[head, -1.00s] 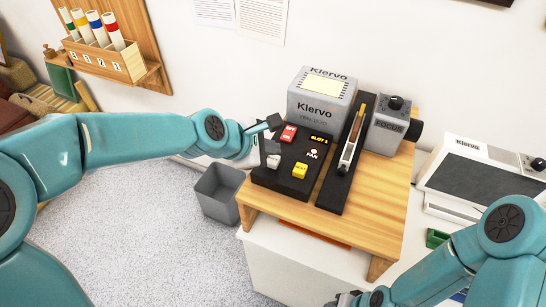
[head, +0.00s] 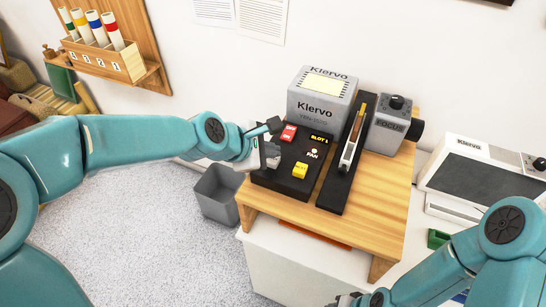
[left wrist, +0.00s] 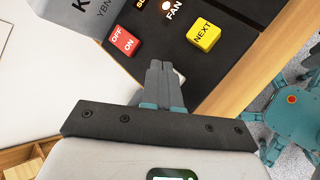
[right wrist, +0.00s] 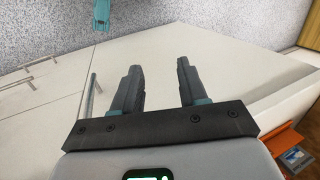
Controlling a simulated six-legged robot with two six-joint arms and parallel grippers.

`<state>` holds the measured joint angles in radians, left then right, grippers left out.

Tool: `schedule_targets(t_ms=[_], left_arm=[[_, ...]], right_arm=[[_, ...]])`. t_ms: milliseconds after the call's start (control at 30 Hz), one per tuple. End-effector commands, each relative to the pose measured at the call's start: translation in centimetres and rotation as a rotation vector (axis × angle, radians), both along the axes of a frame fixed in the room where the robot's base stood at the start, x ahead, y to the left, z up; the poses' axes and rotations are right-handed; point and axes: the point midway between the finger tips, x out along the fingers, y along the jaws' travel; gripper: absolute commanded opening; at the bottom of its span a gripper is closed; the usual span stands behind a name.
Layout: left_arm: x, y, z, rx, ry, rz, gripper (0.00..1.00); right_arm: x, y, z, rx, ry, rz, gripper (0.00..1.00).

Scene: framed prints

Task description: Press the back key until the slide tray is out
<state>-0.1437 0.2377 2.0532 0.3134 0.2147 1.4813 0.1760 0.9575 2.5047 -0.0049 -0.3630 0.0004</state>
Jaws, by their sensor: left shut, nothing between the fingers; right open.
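The grey projector (head: 320,105) marked Klervo stands on a wooden stand, with a black key panel (head: 282,178) in front. The pale, unlabelled-looking key taken as the back key (head: 273,163) is at the panel's left, partly covered by my left gripper. The yellow NEXT key (head: 300,170) and red ON/OFF key (head: 289,132) are clear. The display (head: 319,138) reads SLOT 1. A slide tray (head: 349,152) sits in the long black channel. My left gripper (head: 271,153) is shut and empty, tips at the back key; contact is unclear. My right gripper (right wrist: 158,85) is open and empty.
A focus unit (head: 391,125) stands right of the channel. A grey bin (head: 217,192) is on the floor left of the wooden stand (head: 385,205). Another Klervo device (head: 480,175) is at the right. An orange item (right wrist: 290,145) shows in the right wrist view.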

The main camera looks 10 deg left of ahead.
Motion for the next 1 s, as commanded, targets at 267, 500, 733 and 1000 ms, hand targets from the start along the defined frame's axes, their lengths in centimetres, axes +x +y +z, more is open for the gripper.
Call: schedule_targets(t_ms=[267, 500, 733, 1000], left_arm=[[0.0, 0.0, -0.4, 0.0, 0.0, 0.0, 0.0], [0.0, 0.0, -0.7, 0.0, 0.001, -0.001, 0.0], [0.0, 0.0, -1.0, 0.0, 0.001, -0.001, 0.0], [0.0, 0.0, -1.4, -0.001, 0.001, 0.0, 0.0]], right_arm=[[0.0, 0.0, -0.4, 0.0, 0.0, 0.0, 0.43], [0.0, 0.0, -0.6, 0.0, 0.0, 0.0, 0.43], [0.0, 0.0, -0.9, 0.0, 0.0, 0.0, 0.43], [0.0, 0.0, -1.1, 0.0, 0.0, 0.0, 0.43]])
